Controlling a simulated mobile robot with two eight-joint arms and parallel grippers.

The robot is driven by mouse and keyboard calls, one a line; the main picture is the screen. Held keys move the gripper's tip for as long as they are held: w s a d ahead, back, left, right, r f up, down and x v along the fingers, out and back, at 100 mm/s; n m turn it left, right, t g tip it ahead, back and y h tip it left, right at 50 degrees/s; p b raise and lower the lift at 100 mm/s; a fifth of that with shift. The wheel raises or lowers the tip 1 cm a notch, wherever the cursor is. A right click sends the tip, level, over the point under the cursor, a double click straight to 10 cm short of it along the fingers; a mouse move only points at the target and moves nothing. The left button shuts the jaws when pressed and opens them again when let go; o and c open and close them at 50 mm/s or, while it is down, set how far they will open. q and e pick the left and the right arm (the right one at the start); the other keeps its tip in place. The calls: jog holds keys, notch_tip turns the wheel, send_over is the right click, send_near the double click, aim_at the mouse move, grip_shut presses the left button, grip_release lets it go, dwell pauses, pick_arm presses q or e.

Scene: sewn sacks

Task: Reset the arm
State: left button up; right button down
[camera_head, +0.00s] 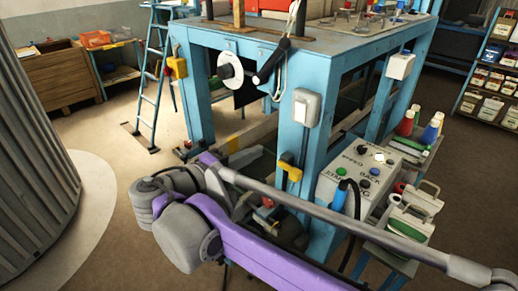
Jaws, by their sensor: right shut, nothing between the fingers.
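My right arm, with purple links and grey joints, reaches in from the bottom and folds back in front of the blue machine frame (312,175). My right gripper (241,203) is at the folded end of the arm, small and partly hidden by the arm's own links. It is shut and empty, in front of the frame's lower opening. Whether it touches the frame I cannot tell. My left gripper is not in view.
A grey control box (352,185) with coloured buttons stands right of the frame's near leg, beside thread cones (430,131). A blue stepladder (153,82) stands behind left. A large ribbed cylinder (35,160) fills the left edge. The floor (115,160) between them is clear.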

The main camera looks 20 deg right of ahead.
dwell(0.4)
jog(key=s+d+f+g+y, duration=0.1)
jog(key=s+d+f+y, duration=0.3)
jog(key=f, duration=0.5)
jog(key=s+d+f+g+y, duration=0.1)
jog(key=s+f+y, duration=0.2)
jog(key=s+f, duration=0.45)
jog(key=s+a+f+m+y, duration=0.2)
jog(key=s+a+f+y, duration=0.1)
jog(key=f, duration=0.4)
jog(key=s+a+f+m+t+y, duration=0.1)
jog(key=s+a+f+m+y, duration=0.1)
jog(key=f+y, duration=0.3)
jog(key=shift+s+a+f, duration=0.6)
jog(key=shift+s+f, duration=0.2)
jog(key=shift+f, duration=0.1)
